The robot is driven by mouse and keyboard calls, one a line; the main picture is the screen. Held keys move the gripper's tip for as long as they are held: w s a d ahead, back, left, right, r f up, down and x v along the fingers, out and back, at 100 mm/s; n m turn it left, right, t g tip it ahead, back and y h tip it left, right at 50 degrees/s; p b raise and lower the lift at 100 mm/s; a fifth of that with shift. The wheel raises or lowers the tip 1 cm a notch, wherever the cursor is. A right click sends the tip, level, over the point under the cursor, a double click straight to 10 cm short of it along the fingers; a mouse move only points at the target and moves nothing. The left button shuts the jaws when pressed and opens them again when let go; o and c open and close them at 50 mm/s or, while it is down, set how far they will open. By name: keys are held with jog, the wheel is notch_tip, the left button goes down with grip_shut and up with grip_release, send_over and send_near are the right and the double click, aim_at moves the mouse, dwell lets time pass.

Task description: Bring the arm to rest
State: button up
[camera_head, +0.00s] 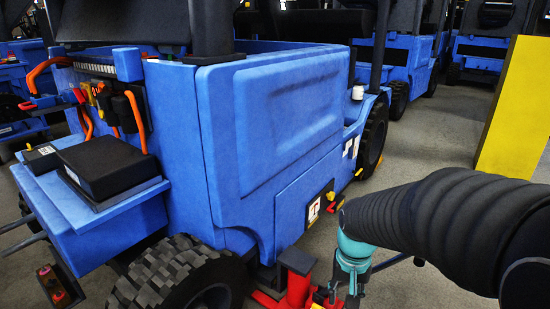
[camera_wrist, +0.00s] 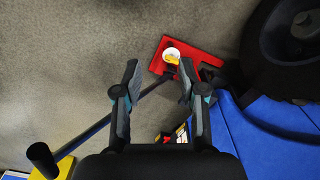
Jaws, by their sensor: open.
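My gripper (camera_wrist: 158,76) is open in the wrist view, with its two dark fingers apart and nothing held between them. It points down over the grey floor, near a red base plate (camera_wrist: 208,58). On that plate, a white round piece with yellow in it (camera_wrist: 170,52) lies just beyond the fingertips. In the head view my arm, in a black ribbed sleeve, reaches in from the right and bends down at a teal joint. The gripper end is low at the bottom edge, beside a red stand (camera_head: 297,282), and is largely cut off.
A large blue forklift (camera_head: 270,115) fills the middle, close to my arm. Its tyre (camera_head: 165,280) is at the bottom left. A yellow panel (camera_head: 515,105) stands at the right. More blue vehicles are behind. Open grey floor (camera_head: 440,135) lies between the forklift and the panel.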

jog(key=s+r+n+t+p, duration=0.1)
jog(key=s+r+t+p, duration=0.1)
jog(key=s+r, duration=0.3)
jog(key=s+r+n+t+p, duration=0.1)
jog(key=s+r+t+p, duration=0.2)
jog(key=r, duration=1)
jog(key=s, duration=0.3)
jog(key=shift+s+d+r, duration=0.15)
jog(key=shift+s+r, duration=0.15)
